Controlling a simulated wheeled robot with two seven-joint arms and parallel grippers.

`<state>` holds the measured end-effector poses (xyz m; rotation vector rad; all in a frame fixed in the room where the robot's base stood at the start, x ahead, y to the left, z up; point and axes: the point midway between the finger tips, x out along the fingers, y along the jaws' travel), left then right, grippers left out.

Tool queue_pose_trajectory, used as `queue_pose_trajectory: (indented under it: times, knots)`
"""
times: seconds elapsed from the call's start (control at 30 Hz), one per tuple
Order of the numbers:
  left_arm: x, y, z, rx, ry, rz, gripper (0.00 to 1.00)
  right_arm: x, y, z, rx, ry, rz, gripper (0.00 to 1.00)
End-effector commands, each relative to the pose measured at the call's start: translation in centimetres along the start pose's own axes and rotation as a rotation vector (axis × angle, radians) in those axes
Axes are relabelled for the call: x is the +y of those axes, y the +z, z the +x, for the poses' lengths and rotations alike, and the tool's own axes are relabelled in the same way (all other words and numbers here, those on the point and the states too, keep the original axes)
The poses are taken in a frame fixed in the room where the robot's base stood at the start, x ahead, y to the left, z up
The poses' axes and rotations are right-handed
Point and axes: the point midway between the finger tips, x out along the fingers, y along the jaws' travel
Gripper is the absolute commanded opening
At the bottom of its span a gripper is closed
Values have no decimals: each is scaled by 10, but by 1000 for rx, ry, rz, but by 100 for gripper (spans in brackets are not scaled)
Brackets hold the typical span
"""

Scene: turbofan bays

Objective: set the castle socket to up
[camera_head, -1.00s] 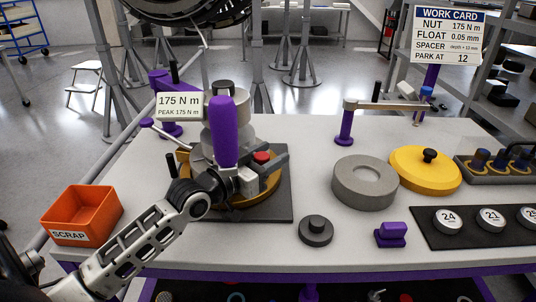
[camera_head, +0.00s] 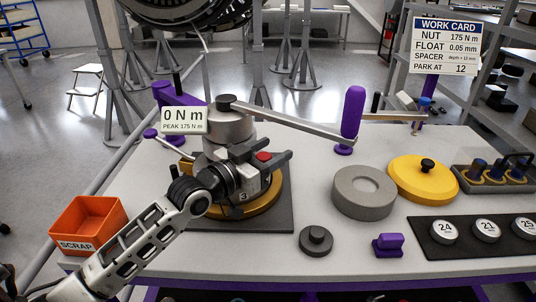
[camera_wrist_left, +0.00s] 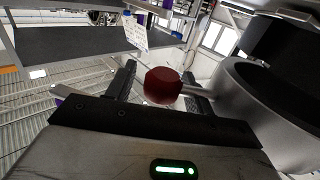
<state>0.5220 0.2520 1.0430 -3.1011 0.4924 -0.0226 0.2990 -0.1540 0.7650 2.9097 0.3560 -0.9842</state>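The castle socket is most likely the silver cylinder (camera_head: 229,126) standing at the gold ring (camera_head: 262,205) on the dark square plate. A side rod carries a red knob (camera_head: 263,156), which also shows in the left wrist view (camera_wrist_left: 162,86). My left gripper (camera_head: 284,153) reaches in from the left in front of the cylinder. Its fingers are spread, with the red knob between them and a gap on at least one side. The gripper body hides the cylinder's lower part. My right gripper is not in view.
The display (camera_head: 184,119) reads 0 N m, peak 175. A grey ring (camera_head: 364,192), yellow lid (camera_head: 423,180), and orange scrap bin (camera_head: 88,224) occupy the bench. Bare bench lies front left.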

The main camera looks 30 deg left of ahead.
Motion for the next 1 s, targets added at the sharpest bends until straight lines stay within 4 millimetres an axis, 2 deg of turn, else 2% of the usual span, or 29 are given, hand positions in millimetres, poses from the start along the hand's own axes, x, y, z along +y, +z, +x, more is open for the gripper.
queue_pose_trajectory:
  times: [0.23, 0.37, 0.8, 1.0]
  knots:
    - [0, 4, -1, -10, 0, -2, 52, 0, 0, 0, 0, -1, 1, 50]
    - [0, 6, -11, -12, -1, -2, 52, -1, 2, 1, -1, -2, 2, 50]
    - [0, 7, -95, -16, 0, -1, 52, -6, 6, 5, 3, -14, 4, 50]
    - [0, 6, -127, -14, 0, -2, 52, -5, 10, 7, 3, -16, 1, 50]
